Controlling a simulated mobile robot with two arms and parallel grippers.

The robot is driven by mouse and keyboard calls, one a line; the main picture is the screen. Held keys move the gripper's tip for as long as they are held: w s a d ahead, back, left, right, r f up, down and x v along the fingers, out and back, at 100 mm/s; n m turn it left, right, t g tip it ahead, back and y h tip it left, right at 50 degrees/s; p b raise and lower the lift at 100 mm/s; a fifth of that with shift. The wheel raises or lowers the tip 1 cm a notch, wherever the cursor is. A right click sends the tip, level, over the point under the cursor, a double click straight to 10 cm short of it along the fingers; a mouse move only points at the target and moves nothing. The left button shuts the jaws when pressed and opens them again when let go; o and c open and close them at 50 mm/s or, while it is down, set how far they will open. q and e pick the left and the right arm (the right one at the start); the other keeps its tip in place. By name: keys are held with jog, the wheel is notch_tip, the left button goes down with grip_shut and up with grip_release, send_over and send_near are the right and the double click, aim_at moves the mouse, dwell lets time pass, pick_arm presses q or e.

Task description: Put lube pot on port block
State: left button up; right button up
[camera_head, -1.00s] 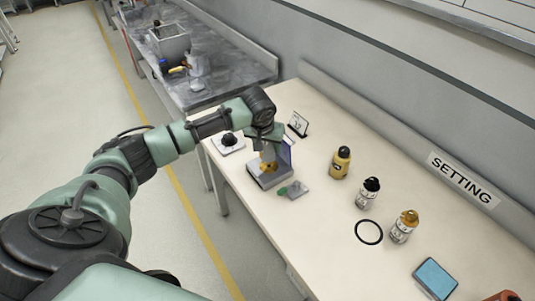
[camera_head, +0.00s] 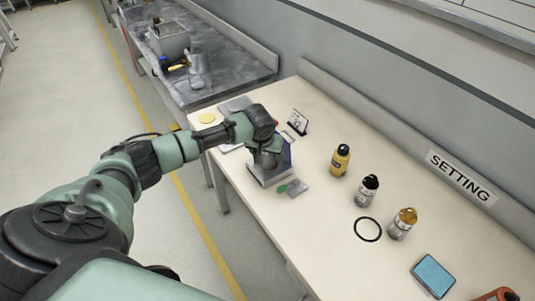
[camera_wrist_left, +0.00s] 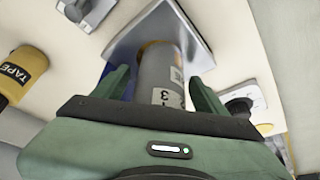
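My left gripper (camera_head: 268,158) is low over the grey block (camera_head: 262,179) with a blue upright back. In the left wrist view a grey cylindrical pot (camera_wrist_left: 160,75) marked "3", with an orange-gold far end, stands between the two green fingers. Narrow gaps show beside the pot, so the fingers look open around it. The far end of the pot is at the grey plate of the block (camera_wrist_left: 192,22); exact contact is hidden. Two other grey pots stand on the table, one black-capped (camera_head: 367,191) and one gold-capped (camera_head: 403,224). My right gripper is out of view.
A yellow bottle (camera_head: 341,160), a black ring (camera_head: 368,229) and a blue pad (camera_head: 434,276) are on the table to the right. A small green-and-grey piece (camera_head: 293,188) lies close beside the block. The front middle of the table is clear.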

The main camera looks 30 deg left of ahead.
pick_arm(q)
jog(key=shift+r, duration=0.15)
jog(key=shift+r, duration=0.25)
jog(key=b+v, duration=0.1)
jog(key=v, duration=1)
jog(key=shift+s+r, duration=0.25)
dwell(0.5)
